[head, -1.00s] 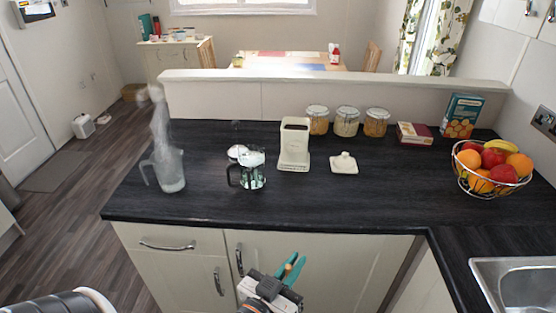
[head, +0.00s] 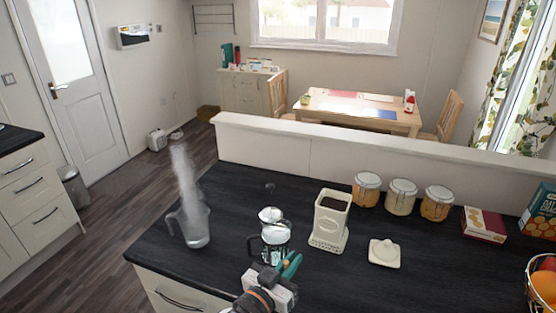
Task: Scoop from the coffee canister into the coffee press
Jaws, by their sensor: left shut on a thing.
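The cream coffee canister (head: 329,238) stands open on the dark counter, with dark coffee inside near its top. Its likely lid (head: 384,252), cream and square with a knob, lies to its right. The glass coffee press (head: 276,239) stands left of the canister, its handle to the left. A round white piece (head: 270,215) shows just behind the press; I cannot tell whether it touches it. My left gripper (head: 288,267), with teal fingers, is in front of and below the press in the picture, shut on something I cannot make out. My right gripper is not in view.
A clear jug (head: 195,230) with steam rising stands left of the press. Several jars, including a glass jar (head: 401,197), line the low wall behind the canister. A red box (head: 483,224) and a fruit basket (head: 542,285) are at right. The front right counter is clear.

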